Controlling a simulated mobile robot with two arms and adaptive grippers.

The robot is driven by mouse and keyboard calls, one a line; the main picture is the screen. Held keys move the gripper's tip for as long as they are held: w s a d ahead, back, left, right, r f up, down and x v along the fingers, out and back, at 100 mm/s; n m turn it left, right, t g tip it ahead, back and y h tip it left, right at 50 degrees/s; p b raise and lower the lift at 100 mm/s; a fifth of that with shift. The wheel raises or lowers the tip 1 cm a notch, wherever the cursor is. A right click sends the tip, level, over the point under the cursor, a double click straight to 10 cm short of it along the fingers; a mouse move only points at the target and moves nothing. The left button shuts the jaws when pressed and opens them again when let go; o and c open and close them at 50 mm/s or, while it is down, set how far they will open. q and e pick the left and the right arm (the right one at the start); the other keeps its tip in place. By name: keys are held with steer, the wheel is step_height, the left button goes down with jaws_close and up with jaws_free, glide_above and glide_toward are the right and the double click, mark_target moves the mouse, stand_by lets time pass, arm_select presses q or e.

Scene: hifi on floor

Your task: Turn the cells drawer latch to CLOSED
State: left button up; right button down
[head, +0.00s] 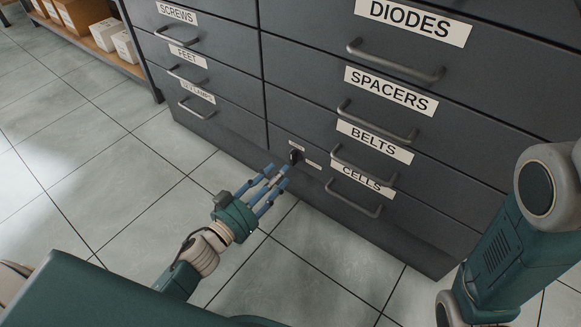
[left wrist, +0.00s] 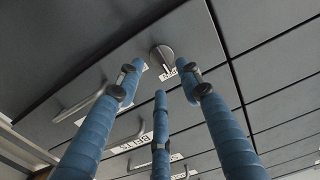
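The cells drawer (head: 325,190) is the lowest in the right column, flush with the cabinet, with a grey bar handle. Its dark latch knob (head: 295,156) is on the left of its front, with small white labels above and to the lower right, too small to read. My left gripper (head: 277,174) has its blue fingers spread and empty, just in front and left of the knob. In the left wrist view the round latch (left wrist: 162,56) shows beyond and between the fingertips; contact is not clear. My right gripper is out of view.
The dark cabinet holds more shut drawers: belts (head: 355,150), spacers (head: 375,105) and diodes (head: 430,60) above, with bar handles sticking out. A shelf with boxes (head: 85,15) stands at the back left. The tiled floor (head: 90,175) is clear on the left.

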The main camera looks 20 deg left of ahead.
mark_target(293, 161)
arm_select(q)
steer(key=b+x, duration=0.2)
steer(key=x, duration=0.4)
steer(key=shift+w, duration=0.1)
steer(key=shift+c, duration=0.5)
jaws_close()
